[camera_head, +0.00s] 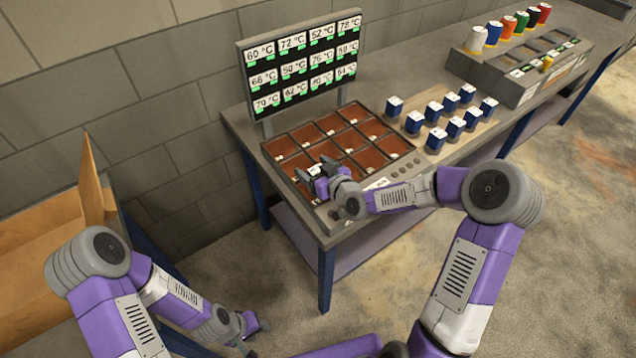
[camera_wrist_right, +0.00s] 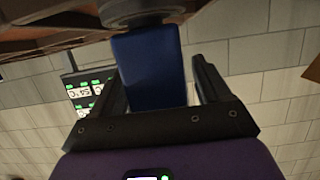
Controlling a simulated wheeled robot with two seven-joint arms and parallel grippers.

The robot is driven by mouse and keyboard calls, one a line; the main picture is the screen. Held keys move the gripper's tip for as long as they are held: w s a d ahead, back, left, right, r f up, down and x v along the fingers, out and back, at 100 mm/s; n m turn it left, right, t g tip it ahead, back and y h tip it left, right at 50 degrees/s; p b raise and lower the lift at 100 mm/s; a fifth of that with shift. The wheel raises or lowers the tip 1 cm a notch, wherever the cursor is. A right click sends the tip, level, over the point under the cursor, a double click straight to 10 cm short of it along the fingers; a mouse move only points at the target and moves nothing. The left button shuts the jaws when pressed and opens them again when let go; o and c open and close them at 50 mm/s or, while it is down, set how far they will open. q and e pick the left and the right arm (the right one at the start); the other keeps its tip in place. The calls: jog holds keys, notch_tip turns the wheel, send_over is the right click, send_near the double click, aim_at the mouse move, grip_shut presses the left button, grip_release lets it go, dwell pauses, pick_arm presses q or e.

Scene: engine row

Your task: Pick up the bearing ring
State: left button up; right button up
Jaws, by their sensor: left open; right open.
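My right gripper (camera_head: 322,180) is over the front left part of the compartment tray (camera_head: 377,177) in the head view. In the right wrist view, which is upside down, its fingers (camera_wrist_right: 160,85) are apart, with a blue block (camera_wrist_right: 150,68) between them. A gap shows on the block's right side. A grey round part (camera_wrist_right: 140,10), perhaps the bearing ring, shows at the block's far end, cut by the picture edge; I cannot tell for sure. A small white top (camera_head: 316,169) shows by the fingertips. My left gripper (camera_head: 252,332) is open and empty, low over the floor.
A temperature display (camera_head: 303,62) stands behind the tray. Several blue blocks with white tops (camera_head: 435,139) stand right of it. Further right are coloured cups (camera_head: 508,27) and a grey rack (camera_head: 520,68). A cardboard box (camera_head: 40,240) is at the left.

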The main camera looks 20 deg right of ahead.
jog(key=c, duration=1.4)
jog(key=shift+r, duration=0.15)
